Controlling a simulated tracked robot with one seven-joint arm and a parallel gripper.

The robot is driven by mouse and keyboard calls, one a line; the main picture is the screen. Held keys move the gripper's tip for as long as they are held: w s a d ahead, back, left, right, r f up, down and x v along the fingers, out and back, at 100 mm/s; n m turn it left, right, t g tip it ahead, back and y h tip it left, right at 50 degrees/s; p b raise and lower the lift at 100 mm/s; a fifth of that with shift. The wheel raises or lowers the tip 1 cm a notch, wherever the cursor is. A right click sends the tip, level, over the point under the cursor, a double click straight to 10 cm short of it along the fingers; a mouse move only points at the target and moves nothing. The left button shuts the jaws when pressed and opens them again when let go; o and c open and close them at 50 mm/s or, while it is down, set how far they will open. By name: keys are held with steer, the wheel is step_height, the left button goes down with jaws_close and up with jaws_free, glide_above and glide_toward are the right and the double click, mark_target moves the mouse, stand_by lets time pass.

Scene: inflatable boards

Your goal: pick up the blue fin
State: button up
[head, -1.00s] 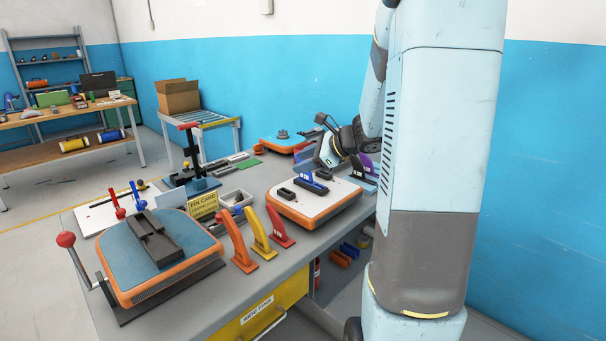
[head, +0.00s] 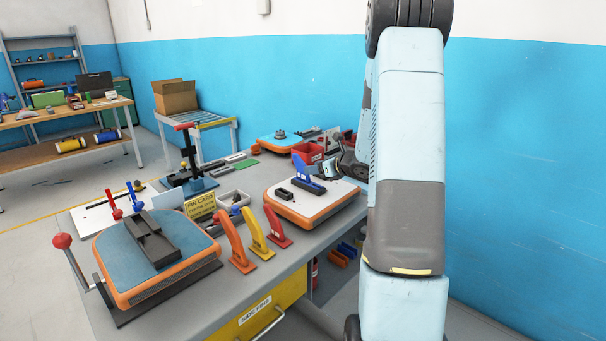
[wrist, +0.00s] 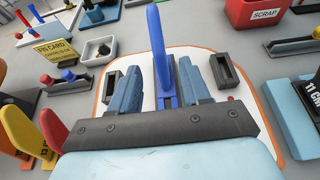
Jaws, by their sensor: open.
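The blue fin (head: 301,169) stands on the white-topped, orange-edged board (head: 283,210) on the bench. In the wrist view the blue fin (wrist: 158,45) rises upright from the middle of the board (wrist: 212,53), between two dark slotted boxes. My gripper (wrist: 160,75) is open, with one blue-grey finger on each side of the fin's lower part. Gaps show between the fingers and the fin, and nothing is held. In the head view my gripper (head: 337,168) is low over the right side of the board, partly hidden by my arm.
Orange, yellow and red fins (head: 256,235) stand at the bench's front edge. A blue-topped board (head: 118,243) in a clamp stands at left. A red scrap bin (wrist: 262,14) is behind. A yellow sign (head: 201,206) and small grey tray (head: 235,199) stand left of the white board.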

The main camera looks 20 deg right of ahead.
mark_target(302, 169)
steer(key=shift+x, duration=3.55)
steer(key=shift+r, duration=0.2)
steer(key=shift+c, duration=0.3)
jaws_close()
